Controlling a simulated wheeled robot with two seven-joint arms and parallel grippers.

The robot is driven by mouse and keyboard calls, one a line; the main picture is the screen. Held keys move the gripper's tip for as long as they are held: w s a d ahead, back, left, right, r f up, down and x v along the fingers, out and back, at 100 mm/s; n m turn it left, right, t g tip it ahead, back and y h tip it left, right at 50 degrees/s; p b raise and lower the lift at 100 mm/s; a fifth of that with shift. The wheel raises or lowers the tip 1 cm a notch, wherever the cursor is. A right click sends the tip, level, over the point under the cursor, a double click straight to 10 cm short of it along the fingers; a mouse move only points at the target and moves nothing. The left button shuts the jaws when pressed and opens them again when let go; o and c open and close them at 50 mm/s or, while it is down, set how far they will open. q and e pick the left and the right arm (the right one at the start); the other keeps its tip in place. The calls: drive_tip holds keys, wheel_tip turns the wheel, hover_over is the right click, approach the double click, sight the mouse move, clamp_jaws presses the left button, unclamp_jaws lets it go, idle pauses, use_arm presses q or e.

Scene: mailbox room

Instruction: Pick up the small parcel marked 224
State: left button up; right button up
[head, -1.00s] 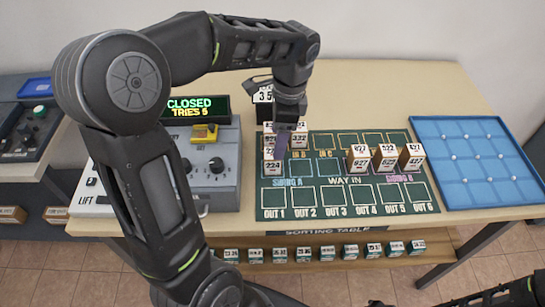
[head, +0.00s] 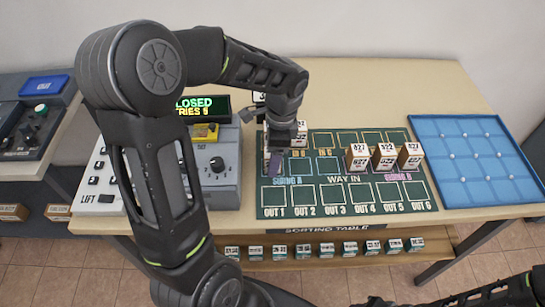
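My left arm reaches over the sorting board (head: 340,140) on the table. My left gripper (head: 274,168) points down at the board's left column, where the parcels stand. The gripper covers most of that column, and I cannot read a 224 label now. A sliver of a white-topped parcel (head: 266,148) shows beside the gripper, its number hidden. The fingers are small and dark, so I cannot tell whether they are open or closed on a parcel. My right gripper is not in view; only part of my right arm shows at the lower right.
Parcel 332 (head: 299,135) stands close to the right of the gripper. Parcels 627 (head: 357,157), 622 (head: 383,156) and 427 (head: 410,155) stand at right. A grey control box (head: 225,185) is on the left, a blue tray (head: 475,160) on the right. The OUT squares are empty.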

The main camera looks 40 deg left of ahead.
use_arm(q)
drive_tip(key=shift+f, duration=0.2)
drive_tip(key=shift+c, duration=0.3)
clamp_jaws()
idle(0.7)
drive_tip(key=shift+r, duration=0.1)
wheel_tip(320, 180, up, 10)
drive_tip(key=shift+f+b, duration=0.1)
drive_tip(key=shift+b, duration=0.3)
idle(0.5)
